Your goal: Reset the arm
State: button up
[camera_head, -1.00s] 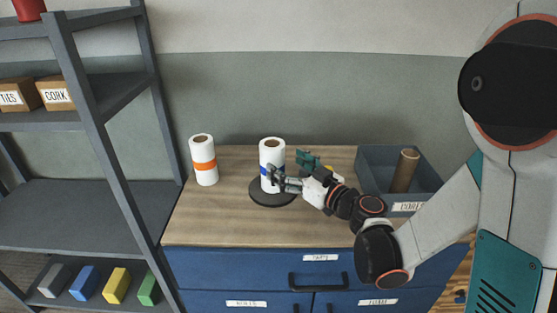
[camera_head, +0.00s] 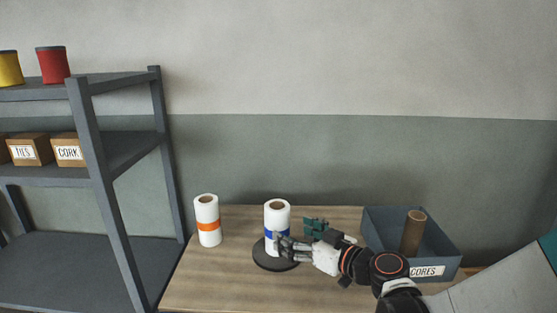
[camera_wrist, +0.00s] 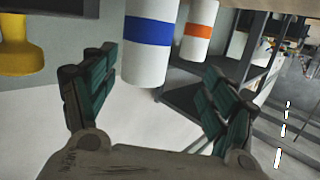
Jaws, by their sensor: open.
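My gripper (camera_head: 283,246) is low over the worktop, right beside the white roll with a blue band (camera_head: 277,217). That roll stands upright on a round black base (camera_head: 262,257). In the wrist view my gripper (camera_wrist: 157,72) has its two green-padded fingers spread wide. The blue-banded roll (camera_wrist: 150,32) shows beyond and between them; I cannot tell whether a finger touches it. Nothing is visibly held.
A roll with an orange band (camera_head: 208,222) stands to the left. A grey bin marked CORES (camera_head: 445,258) with a brown tube (camera_head: 413,234) is at right. Grey shelving (camera_head: 92,150) stands at left.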

jog(key=s+d+m+g+h, duration=0.2)
jog(key=s+d+h, duration=0.3)
jog(key=s, duration=0.6)
jog(key=s+d+f+m+g+h, duration=0.1)
jog(key=s+d+m+g+h, duration=0.2)
jog(key=s+d, duration=0.7)
jog(key=s+m+h, duration=0.2)
jog(key=shift+m, duration=0.3)
